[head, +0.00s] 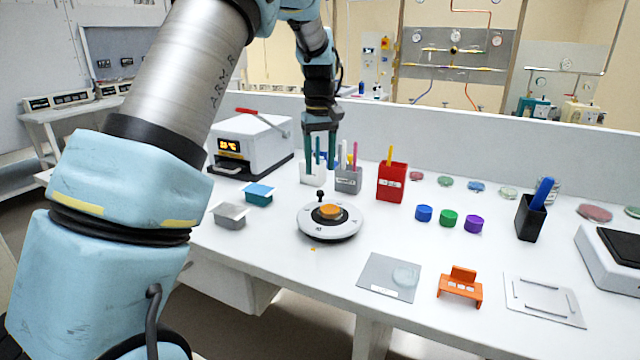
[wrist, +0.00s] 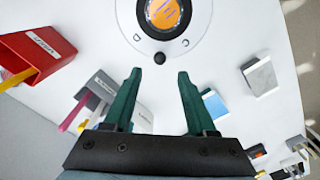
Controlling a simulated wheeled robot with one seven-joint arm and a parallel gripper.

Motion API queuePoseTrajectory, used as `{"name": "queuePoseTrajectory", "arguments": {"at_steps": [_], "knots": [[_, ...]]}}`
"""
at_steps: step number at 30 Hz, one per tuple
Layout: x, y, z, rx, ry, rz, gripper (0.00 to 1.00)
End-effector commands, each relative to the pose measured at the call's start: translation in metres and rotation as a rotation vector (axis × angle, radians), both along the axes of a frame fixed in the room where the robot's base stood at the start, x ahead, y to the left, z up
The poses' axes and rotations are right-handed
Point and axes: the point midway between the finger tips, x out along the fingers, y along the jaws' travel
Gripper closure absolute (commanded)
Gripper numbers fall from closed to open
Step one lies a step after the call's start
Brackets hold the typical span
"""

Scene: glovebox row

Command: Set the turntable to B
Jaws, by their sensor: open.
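The turntable (head: 343,228) is a round white disc with an orange centre on a dark ring, and a black knob (head: 320,195) stands at its rim. In the wrist view the turntable (wrist: 205,25) is at the top, with the letters D and C readable; the B mark cannot be made out. The black knob (wrist: 159,58) shows at its near edge. My gripper (head: 320,170) is open and empty, raised above the bench behind the turntable. In the wrist view its green fingers (wrist: 157,75) are spread apart on either side of the knob's line, not touching it.
Pen holders (head: 348,180) stand just behind, and a red holder (head: 392,184) is to the right. Blue (head: 258,193) and grey (head: 230,215) blocks sit left of the turntable. A white heater box (head: 250,142) stands at back left. A grey plate (head: 376,272) and orange rack (head: 461,287) lie front right.

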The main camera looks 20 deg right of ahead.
Motion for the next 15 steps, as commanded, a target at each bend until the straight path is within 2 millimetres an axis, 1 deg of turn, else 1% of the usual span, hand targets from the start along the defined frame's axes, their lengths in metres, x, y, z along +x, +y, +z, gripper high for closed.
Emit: {"name": "queuePoseTrajectory", "arguments": {"at_steps": [3,7,10,15], "knots": [[0.001,0.0,0.02,-0.002,-0.004,-0.001,0.43],[0.0,0.0,0.034,0.0,-0.002,-0.001,0.43],[0.0,0.0,0.039,0.0,-0.002,0.0,0.43],[0.0,0.0,0.041,0.001,0.0,0.0,0.43]]}}
